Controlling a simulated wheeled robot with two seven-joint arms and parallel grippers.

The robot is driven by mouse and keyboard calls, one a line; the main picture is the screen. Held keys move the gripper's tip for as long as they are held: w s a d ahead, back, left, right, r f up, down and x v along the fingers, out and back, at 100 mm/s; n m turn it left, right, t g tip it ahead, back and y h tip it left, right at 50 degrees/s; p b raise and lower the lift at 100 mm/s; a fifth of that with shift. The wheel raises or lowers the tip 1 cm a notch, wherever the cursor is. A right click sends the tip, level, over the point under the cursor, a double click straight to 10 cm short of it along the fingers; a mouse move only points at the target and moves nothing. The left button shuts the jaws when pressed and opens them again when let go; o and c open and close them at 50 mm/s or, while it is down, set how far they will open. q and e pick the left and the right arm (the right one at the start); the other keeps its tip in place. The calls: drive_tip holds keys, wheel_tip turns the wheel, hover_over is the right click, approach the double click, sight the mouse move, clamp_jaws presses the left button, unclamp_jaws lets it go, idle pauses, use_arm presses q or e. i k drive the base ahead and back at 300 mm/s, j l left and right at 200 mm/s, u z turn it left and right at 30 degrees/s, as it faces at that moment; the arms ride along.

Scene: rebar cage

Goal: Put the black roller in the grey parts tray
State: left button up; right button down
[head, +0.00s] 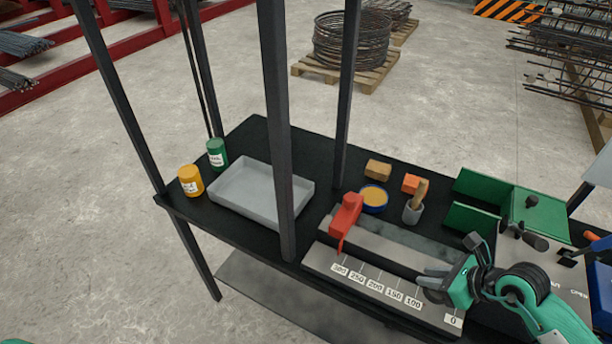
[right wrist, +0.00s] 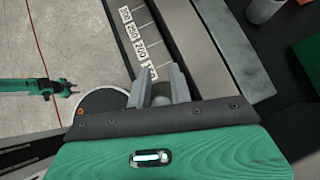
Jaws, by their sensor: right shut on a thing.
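My right gripper (head: 432,279) is above the numbered scale at the front right of the bench. In the right wrist view its fingers (right wrist: 160,84) are closed on a short dark grey round thing (right wrist: 161,93), which looks like the black roller; the fingers hide much of it. The grey parts tray (head: 236,207) is on the left half of the bench, well left of the gripper. It looks empty, and a dark post crosses in front of its right end. My left arm (right wrist: 40,88) shows small at the left of the right wrist view; its fingers are too small to read.
Dark upright posts (head: 278,120) stand around the tray. A red stop block (head: 346,215) rises from the scale between gripper and tray. A yellow can (head: 190,180) and green can (head: 216,153) stand left. A blue tub (head: 373,200) and grey cup (head: 412,211) stand behind the scale.

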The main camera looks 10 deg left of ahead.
sight(262, 196)
drive_tip(key=i+j, duration=0.15)
drive_tip(key=j, duration=0.2)
drive_tip(key=i+j, duration=0.1)
drive_tip(key=j, duration=0.2)
drive_tip(key=i+j, duration=0.15)
drive_tip(key=j, duration=0.2)
drive_tip(key=i+j, duration=0.1)
drive_tip(key=j, duration=0.2)
drive_tip(key=i+j, duration=0.15)
drive_tip(key=j, duration=0.2)
